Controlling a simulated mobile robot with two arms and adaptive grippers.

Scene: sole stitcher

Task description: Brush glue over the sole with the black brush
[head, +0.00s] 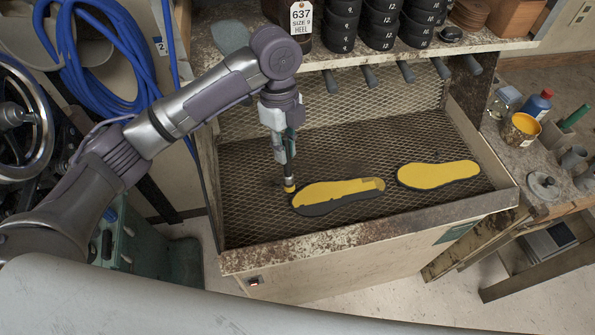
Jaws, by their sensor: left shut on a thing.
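My left gripper (284,149) is shut on the brush (289,180) and holds it pointing down, with yellow glue on its tip. The brush tip is at the left end of the near sole (322,209), and I cannot tell whether it touches. This dark sole is largely covered in yellow, with bare dark areas along its lower left edge and near its right end. A second sole (438,174) lies to the right and is yellow over almost all its top. A pot with yellow inside (521,128) stands on the right bench. My right gripper is out of view.
Both soles lie on the mesh floor of a tray (445,132) with a raised, stained front rim (370,233). A shelf (405,53) with stacked black pieces overhangs the back. A blue bottle (537,104) and jars crowd the right bench. Blue hose (120,60) hangs at left.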

